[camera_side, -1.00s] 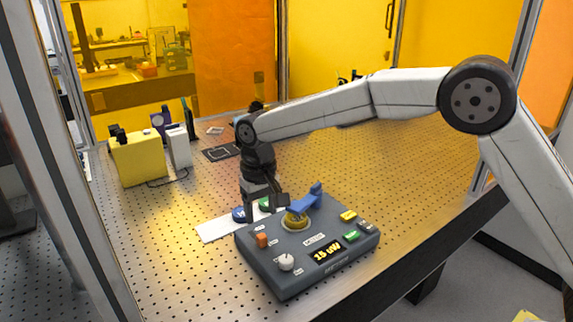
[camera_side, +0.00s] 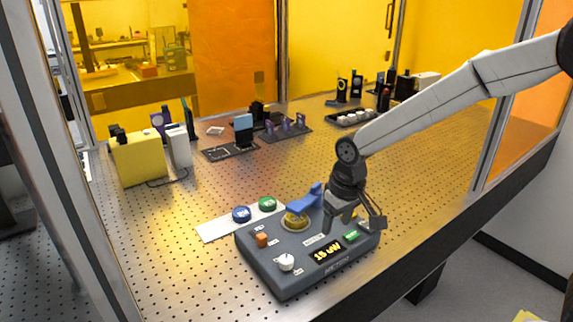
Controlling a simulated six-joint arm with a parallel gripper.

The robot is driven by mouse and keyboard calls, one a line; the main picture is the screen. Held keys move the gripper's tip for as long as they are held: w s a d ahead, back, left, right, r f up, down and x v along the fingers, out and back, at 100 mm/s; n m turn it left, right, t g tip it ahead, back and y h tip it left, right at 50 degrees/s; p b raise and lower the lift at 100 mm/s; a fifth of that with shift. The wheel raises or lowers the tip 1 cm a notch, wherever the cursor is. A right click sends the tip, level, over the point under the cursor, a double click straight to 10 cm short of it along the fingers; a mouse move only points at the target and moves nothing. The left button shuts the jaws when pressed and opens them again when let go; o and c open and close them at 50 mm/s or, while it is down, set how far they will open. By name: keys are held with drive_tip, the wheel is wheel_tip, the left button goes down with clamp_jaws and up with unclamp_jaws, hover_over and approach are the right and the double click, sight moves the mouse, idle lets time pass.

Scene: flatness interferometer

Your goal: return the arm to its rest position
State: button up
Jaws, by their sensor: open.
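My gripper (camera_side: 354,228) is open and empty. It hangs over the right part of the grey control box (camera_side: 278,276), in front of some of its buttons. The box has a blue lever (camera_side: 304,201) on a brass base, an orange switch (camera_side: 262,240), a white knob (camera_side: 286,262), a green button (camera_side: 351,236) and a lit display (camera_side: 327,252) that seems to read 15 uW. The yellow button at the box's back right is mostly hidden behind my gripper. My gripper appears apart from the lever; whether it touches the box I cannot tell.
A white strip (camera_side: 217,231) with a blue button (camera_side: 241,214) and a green button (camera_side: 267,204) lies behind the box. A yellow block (camera_side: 138,160) stands at left. Optics mounts (camera_side: 285,127) and a tray (camera_side: 352,117) stand farther back. The perforated table's middle is clear.

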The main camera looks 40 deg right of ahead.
drive_tip(key=s+d+f, duration=0.1)
drive_tip(key=s+d, duration=0.2)
drive_tip(key=s, duration=0.3)
drive_tip(key=s+d+f+t, duration=0.1)
drive_tip(key=s+d+f, duration=0.1)
drive_tip(key=s, duration=0.5)
drive_tip(key=shift+d+f, duration=0.15)
drive_tip(key=shift+d, duration=0.65)
